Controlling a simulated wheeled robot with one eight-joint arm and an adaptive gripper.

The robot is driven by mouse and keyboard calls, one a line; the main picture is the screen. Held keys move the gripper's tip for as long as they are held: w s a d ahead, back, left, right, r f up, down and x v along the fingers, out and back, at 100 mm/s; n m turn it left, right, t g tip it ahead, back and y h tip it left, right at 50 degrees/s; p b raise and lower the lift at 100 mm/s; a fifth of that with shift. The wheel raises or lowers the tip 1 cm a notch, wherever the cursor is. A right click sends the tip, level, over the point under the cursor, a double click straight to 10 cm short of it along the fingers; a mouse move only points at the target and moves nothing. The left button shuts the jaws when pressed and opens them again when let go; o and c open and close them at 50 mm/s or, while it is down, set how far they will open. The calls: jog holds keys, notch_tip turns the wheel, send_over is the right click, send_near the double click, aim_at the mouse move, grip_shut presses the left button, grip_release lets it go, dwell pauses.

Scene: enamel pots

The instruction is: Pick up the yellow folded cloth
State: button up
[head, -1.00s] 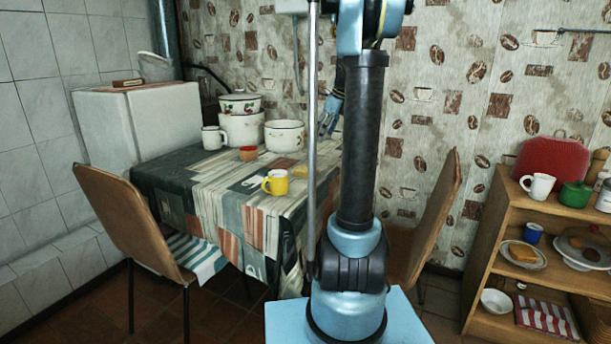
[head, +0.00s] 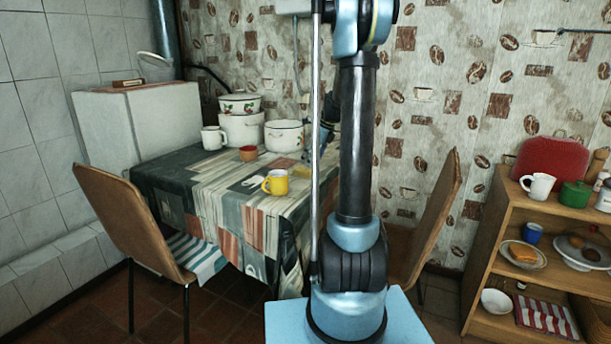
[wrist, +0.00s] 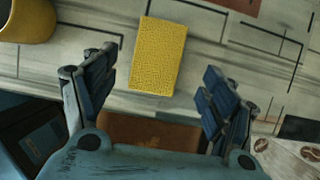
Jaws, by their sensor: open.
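The yellow folded cloth (wrist: 158,55) lies flat on the patterned tablecloth in the wrist view, a small rectangle with a fine dotted texture. In the head view my arm and gripper mostly hide its place. My gripper (wrist: 158,68) is open and empty, with its blue-grey fingers spread wide to the left and right of the cloth in the picture. The near end of the cloth shows between the fingertips, and nothing is gripped. In the head view my gripper (head: 316,148) is over the right part of the table, partly hidden behind my arm and a thin pole.
A yellow mug (head: 275,182) stands left of the cloth and also shows in the wrist view (wrist: 27,22). A small brown bowl (head: 248,154), a white mug (head: 213,138) and white pots (head: 284,137) stand farther back. A brown chair (head: 432,215) is at the table's right.

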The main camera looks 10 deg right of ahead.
aim_at(306, 169)
jog(key=x, duration=0.4)
jog(key=shift+a, duration=0.2)
jog(key=shift+a+f, duration=0.15)
jog(key=shift+f, duration=0.3)
jog(key=shift+f, duration=0.25)
jog(key=shift+c, duration=0.4)
jog(key=c, duration=1.1)
jog(key=shift+r, duration=0.1)
notch_tip(306, 169, up, 10)
jog(key=shift+r, duration=0.15)
